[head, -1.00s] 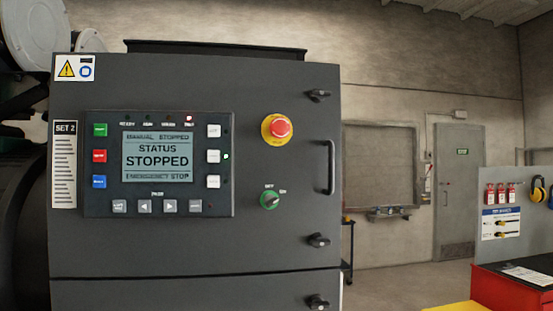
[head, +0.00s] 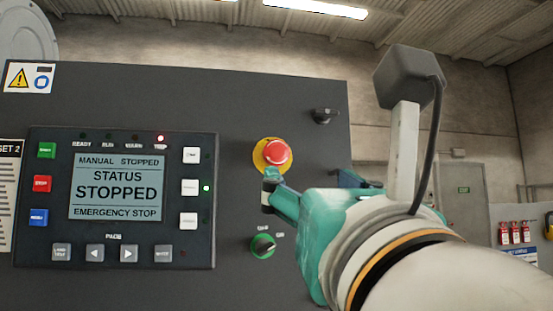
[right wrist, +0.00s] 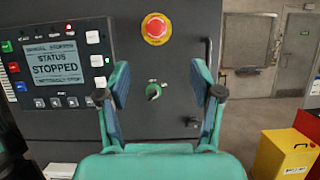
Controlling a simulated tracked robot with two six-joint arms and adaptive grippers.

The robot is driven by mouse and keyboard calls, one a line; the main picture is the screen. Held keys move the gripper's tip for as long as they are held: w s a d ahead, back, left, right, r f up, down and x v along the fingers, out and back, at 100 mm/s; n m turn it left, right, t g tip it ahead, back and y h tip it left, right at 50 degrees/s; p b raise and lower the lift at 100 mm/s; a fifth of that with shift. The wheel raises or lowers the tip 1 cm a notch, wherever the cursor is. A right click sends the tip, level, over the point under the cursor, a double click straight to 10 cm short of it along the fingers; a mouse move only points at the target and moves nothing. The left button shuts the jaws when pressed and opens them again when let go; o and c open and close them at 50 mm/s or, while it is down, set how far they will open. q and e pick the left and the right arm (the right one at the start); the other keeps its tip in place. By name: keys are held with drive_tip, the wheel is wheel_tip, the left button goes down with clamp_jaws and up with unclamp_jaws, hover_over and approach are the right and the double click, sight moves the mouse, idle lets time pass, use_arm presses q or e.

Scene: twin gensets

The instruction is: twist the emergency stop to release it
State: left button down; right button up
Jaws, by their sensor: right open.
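The emergency stop (head: 277,153) is a red mushroom button on a yellow ring, on the dark grey cabinet door (head: 285,105). It also shows in the right wrist view (right wrist: 156,28), above the gap between the fingers. My right gripper (head: 310,185) is in front of the door, just below and to the right of the button, not touching it as far as I can see. In the right wrist view its two fingers (right wrist: 162,88) are spread wide with nothing between them. The display (head: 117,187) reads "STATUS STOPPED" and "EMERGENCY STOP". My left gripper is not in view.
A green selector switch (head: 263,246) sits below the button. A black latch (head: 325,116) is at the door's upper right. A yellow box (right wrist: 283,155) and a red cabinet stand at the right in the right wrist view.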

sight(278, 153)
drive_tip(key=p+x, duration=0.2)
drive_tip(key=x, duration=0.3)
drive_tip(key=p+x, duration=0.2)
drive_tip(key=x, duration=0.2)
drive_tip(key=p+x, duration=0.2)
drive_tip(key=x, duration=0.3)
drive_tip(key=shift+w+a+r+p, duration=0.1)
drive_tip(key=shift+w+a+p, duration=0.2)
drive_tip(key=shift+a, duration=0.1)
drive_tip(key=shift+w+a+r, duration=0.1)
drive_tip(key=shift+w, duration=0.35)
drive_tip(key=c, duration=1.1)
